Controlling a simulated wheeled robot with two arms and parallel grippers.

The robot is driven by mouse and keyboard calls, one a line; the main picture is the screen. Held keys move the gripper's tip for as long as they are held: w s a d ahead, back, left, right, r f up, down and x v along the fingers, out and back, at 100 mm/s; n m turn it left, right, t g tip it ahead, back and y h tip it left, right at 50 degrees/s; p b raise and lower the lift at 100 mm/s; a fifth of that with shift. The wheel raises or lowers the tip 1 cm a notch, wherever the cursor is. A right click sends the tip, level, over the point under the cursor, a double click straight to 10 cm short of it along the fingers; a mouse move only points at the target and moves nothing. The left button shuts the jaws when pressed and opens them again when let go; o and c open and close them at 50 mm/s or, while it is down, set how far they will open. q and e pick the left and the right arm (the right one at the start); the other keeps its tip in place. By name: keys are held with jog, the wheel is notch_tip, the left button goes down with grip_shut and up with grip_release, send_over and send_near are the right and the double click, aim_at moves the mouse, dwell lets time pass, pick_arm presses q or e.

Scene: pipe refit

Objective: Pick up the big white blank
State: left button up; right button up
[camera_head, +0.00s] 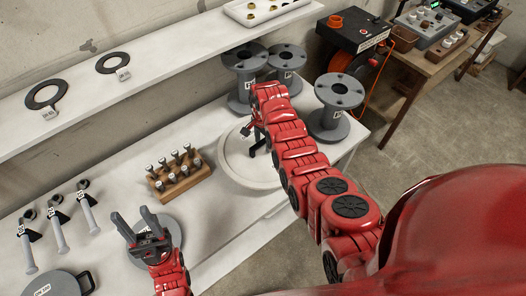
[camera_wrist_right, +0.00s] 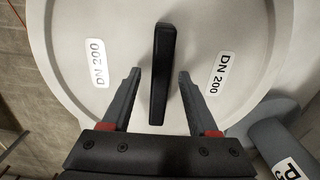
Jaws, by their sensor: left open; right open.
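The big white blank (camera_head: 233,166) is a round pale disc lying on the white bench, under my right arm in the head view. In the right wrist view the blank (camera_wrist_right: 75,35) fills most of the picture, with two "DN 200" labels and a black upright handle (camera_wrist_right: 161,72). My right gripper (camera_wrist_right: 157,75) is open, its fingers on either side of the handle with gaps to both sides. In the head view the right gripper (camera_head: 253,140) is partly hidden by its arm. My left gripper (camera_head: 134,224) is open and empty, above a grey disc (camera_head: 162,232) at the front of the bench.
Grey flanged spools (camera_head: 338,100) stand beside and behind the blank; one also shows in the wrist view (camera_wrist_right: 275,140). A wooden block with several bolts (camera_head: 180,178) is to the left. A shelf (camera_head: 160,60) runs above.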

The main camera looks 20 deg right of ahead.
jog(key=shift+f, duration=0.15)
dwell(0.3)
grip_shut()
dwell(1.2)
